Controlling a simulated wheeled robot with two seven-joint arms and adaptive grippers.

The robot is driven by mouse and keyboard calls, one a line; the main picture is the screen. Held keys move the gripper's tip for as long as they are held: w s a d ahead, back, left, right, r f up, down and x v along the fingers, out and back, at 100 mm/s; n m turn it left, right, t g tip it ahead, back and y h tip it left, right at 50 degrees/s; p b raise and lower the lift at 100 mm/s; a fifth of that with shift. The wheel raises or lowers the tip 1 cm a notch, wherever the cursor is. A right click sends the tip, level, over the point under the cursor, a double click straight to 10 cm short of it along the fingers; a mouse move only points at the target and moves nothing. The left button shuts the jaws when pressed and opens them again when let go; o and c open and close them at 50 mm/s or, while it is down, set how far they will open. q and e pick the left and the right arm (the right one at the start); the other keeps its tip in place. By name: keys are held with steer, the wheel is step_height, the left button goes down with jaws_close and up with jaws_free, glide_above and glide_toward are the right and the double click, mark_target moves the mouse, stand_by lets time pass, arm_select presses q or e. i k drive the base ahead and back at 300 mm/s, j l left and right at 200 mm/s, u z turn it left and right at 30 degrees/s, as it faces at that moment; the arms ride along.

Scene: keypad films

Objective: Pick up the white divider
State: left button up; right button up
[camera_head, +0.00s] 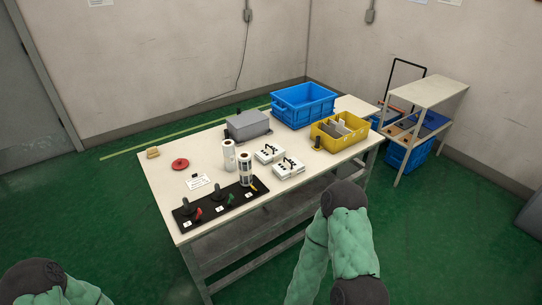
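A yellow bin (323,139) stands at the right end of the work table. Pale upright panels show inside it, and a whitish one (336,127) looks like the white divider. Its lower part is hidden by the bin wall. My green-sleeved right arm rises in front of the table at the lower right, and part of my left arm shows at the bottom left. Neither gripper is in view, and nothing of mine touches the bin.
The work table (150,180) also holds a blue crate (303,104), a grey box (248,124), white devices (279,161), film rolls (229,156) and a black mat (215,208). A small shelf (428,91) stands at right. Green floor in front is clear.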

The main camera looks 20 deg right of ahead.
mark_target(340, 127)
steer(key=z, duration=1.25)
steer(key=i+l+z, duration=0.4)
steer(key=i, duration=0.25)
steer(key=i+z, duration=0.4)
steer(key=i, duration=0.2)
steer(key=i+l+u, duration=0.2)
steer(key=i, duration=0.3)
steer(key=i+l+u, duration=0.2)
steer(key=i, duration=0.35)
steer(key=i+l+u, duration=0.25)
steer(key=i, duration=0.25)
